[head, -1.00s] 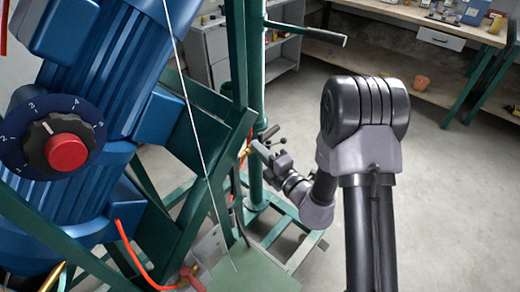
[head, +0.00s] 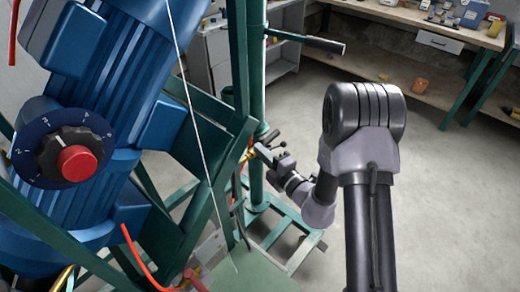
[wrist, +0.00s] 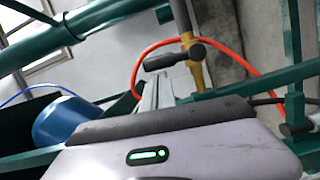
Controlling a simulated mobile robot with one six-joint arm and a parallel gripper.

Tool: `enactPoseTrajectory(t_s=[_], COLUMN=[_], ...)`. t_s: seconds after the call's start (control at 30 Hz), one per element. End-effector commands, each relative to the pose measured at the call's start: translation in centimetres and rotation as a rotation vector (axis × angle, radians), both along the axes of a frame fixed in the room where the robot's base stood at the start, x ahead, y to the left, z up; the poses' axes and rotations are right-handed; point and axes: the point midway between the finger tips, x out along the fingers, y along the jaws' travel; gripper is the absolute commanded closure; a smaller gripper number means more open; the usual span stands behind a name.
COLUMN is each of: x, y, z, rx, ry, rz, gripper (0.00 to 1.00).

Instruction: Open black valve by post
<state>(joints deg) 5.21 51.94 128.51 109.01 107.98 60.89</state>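The black valve (wrist: 172,60) shows in the wrist view as a black handle set crosswise by a brass-yellow pipe (wrist: 192,66). In the head view, a small black handle (head: 270,135) shows beside the green post (head: 256,90), with a bit of brass left of it. My gripper (head: 266,155) is beside the post, close to this handle and slightly below it in the picture. In the wrist view, grey finger parts (wrist: 158,90) point toward the valve, and the handle appears just beyond them. Contact cannot be made out. The fingers' gap is not clear.
A big blue motor (head: 115,90) with a red-centred dial (head: 77,162) fills the left. An orange hose (wrist: 150,46) loops around the valve in the wrist view. Green frame beams (head: 205,125) stand close to my gripper. Open floor (head: 450,200) lies to the right.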

Motion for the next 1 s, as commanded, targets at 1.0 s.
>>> enactPoseTrajectory(t_s=[1.0], x=[3.8], y=[-3.9], z=[0.0], rx=[0.599], ry=[0.603], rz=[-0.001], gripper=[1.0])
